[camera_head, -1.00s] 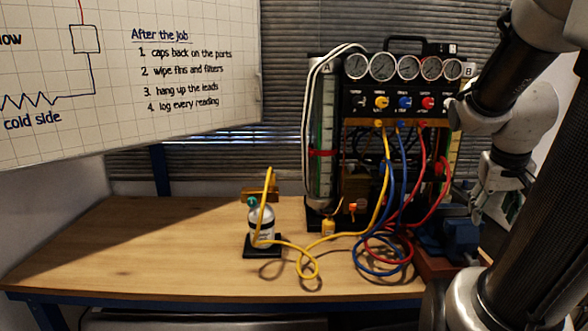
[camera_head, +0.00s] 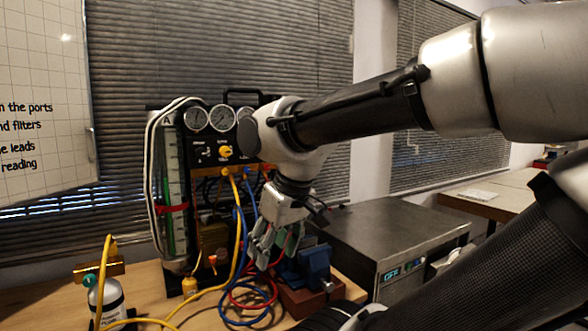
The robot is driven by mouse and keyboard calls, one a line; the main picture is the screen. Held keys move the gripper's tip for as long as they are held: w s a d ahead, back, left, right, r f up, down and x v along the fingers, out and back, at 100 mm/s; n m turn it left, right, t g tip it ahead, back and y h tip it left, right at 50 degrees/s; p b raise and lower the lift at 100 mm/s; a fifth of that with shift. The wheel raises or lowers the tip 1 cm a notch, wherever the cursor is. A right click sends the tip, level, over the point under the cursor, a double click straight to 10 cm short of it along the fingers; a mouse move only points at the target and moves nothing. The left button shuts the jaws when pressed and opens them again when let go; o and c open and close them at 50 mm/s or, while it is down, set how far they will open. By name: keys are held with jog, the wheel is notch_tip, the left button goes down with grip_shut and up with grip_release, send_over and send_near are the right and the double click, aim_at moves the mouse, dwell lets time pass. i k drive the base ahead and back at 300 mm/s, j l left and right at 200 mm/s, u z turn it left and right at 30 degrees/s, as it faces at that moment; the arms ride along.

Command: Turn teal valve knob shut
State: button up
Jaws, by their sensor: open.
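The teal valve knob (camera_head: 90,280) sits on top of a small white bottle (camera_head: 108,300) at the lower left of the head view. A yellow hose stands in front of the bottle's top, beside the knob. My gripper (camera_head: 276,250) is open and points down in the middle of the view, in front of the gauge rig. It is well to the right of the knob and apart from it. I cannot tell whether its fingers touch the hoses behind them.
The gauge rig (camera_head: 206,152) stands at the back with a tall glass cylinder (camera_head: 173,215). Yellow, blue and red hoses (camera_head: 240,312) loop over the bench. A blue vise (camera_head: 312,265) is right of my gripper. A steel box (camera_head: 390,245) stands farther right.

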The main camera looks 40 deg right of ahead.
aim_at(89, 281)
jog(key=l+z, duration=0.1)
jog(key=l, duration=0.35)
jog(key=i+l+z, duration=0.15)
jog(key=l, duration=0.3)
jog(key=i+l+z, duration=0.1)
jog(key=l, duration=0.35)
jog(key=i+l+z, duration=0.1)
jog(key=l, duration=0.35)
jog(key=u, duration=0.4)
jog(key=k+l+u, duration=0.1)
jog(key=u, duration=0.65)
jog(key=k+u, duration=0.15)
jog(key=u, duration=0.2)
